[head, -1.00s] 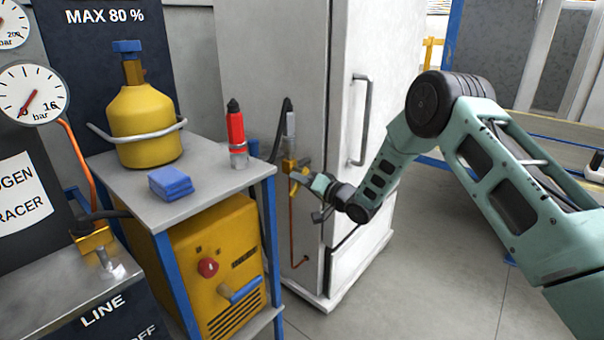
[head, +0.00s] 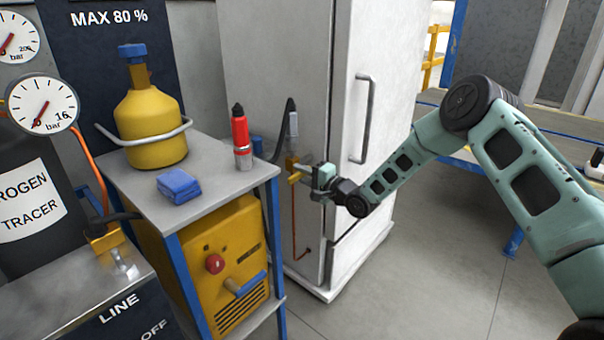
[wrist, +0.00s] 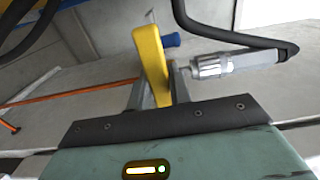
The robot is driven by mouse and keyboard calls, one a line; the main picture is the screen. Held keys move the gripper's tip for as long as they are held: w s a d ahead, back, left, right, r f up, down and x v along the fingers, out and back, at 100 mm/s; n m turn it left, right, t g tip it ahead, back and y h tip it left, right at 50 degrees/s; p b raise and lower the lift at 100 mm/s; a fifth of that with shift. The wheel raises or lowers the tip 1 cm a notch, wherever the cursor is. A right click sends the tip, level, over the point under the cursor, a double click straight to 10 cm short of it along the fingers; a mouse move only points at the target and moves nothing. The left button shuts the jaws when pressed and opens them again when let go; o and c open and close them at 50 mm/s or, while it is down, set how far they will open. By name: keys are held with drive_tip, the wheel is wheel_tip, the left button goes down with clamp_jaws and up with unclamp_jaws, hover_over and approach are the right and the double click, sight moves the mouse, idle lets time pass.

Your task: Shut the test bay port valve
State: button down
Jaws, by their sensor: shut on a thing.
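The port valve (head: 292,163) is a small brass-yellow fitting on the narrow side of the white cabinet (head: 275,60). A silver hose coupling (head: 293,128) stands above it, with a black hose, and an orange-red pipe (head: 294,220) runs down below. My gripper (head: 305,174) is at the valve, to its right. In the wrist view, its two grey fingers are shut on a yellow lever (wrist: 151,60), one finger on each side. The silver coupling (wrist: 212,66) lies just right of the lever. The valve body is mostly hidden there, so the lever's exact angle is unclear.
A grey-topped cart (head: 215,175) with a yellow bottle (head: 150,125), red cylinder (head: 241,138) and blue cloth (head: 178,184) stands left of the valve. The cabinet's door handle (head: 364,115) is near my forearm. Open floor (head: 420,290) lies at the right.

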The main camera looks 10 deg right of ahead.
idle(0.4)
drive_tip(key=c, duration=1.3)
unclamp_jaws()
drive_tip(key=p+v, duration=0.1)
drive_tip(key=v, duration=1.6)
drive_tip(key=shift+s+d, duration=0.1)
drive_tip(key=shift+s, duration=0.1)
